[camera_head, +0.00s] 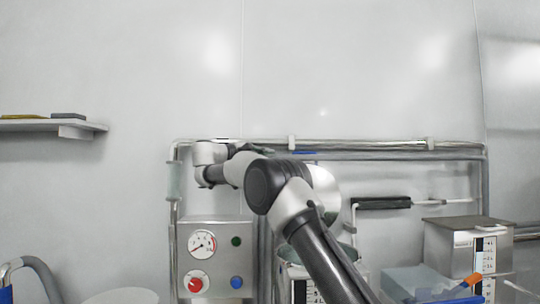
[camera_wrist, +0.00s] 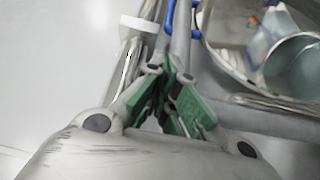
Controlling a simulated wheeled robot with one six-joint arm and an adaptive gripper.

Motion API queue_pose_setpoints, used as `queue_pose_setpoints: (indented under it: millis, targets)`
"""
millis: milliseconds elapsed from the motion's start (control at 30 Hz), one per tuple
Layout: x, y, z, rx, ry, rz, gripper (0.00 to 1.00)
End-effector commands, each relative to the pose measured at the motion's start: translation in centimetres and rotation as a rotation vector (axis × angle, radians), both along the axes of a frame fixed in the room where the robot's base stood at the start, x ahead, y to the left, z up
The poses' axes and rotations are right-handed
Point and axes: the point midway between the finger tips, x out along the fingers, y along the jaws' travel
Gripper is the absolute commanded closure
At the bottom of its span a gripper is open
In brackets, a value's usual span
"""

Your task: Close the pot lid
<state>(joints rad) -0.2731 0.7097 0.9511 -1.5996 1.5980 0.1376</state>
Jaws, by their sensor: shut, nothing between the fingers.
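A round, shiny metal disc (camera_head: 326,188), which looks like the pot lid standing raised, shows partly behind my arm in the head view. The pot below it is mostly hidden by my arm. In the wrist view a large curved metal rim (camera_wrist: 228,72) fills the upper right, with a pale round shape inside it. I cannot tell whether this is the lid or the pot. My gripper (camera_wrist: 172,98), with green finger pads, is shut and empty, to the left of that rim. In the head view my arm reaches toward the back rail and its fingertips are not clear.
A control panel (camera_head: 214,258) with a gauge and a red knob stands left of my arm. A metal pipe rail (camera_head: 380,145) runs along the wall behind. A steel box (camera_head: 466,245) and a blue-grey bin (camera_head: 412,281) stand at right. A shelf (camera_head: 45,125) is at left.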

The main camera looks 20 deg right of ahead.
Motion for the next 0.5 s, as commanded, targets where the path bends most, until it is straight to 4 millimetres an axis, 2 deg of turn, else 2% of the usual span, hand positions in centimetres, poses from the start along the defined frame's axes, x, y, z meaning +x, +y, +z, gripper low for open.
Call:
queue_pose_setpoints:
  millis: [300,500]
  targets:
    - [1.3,-5.6,0.1,0.002,0.001,-0.003,1.00]
    - [2.0,-8.1,0.1,0.002,0.003,-0.001,1.00]
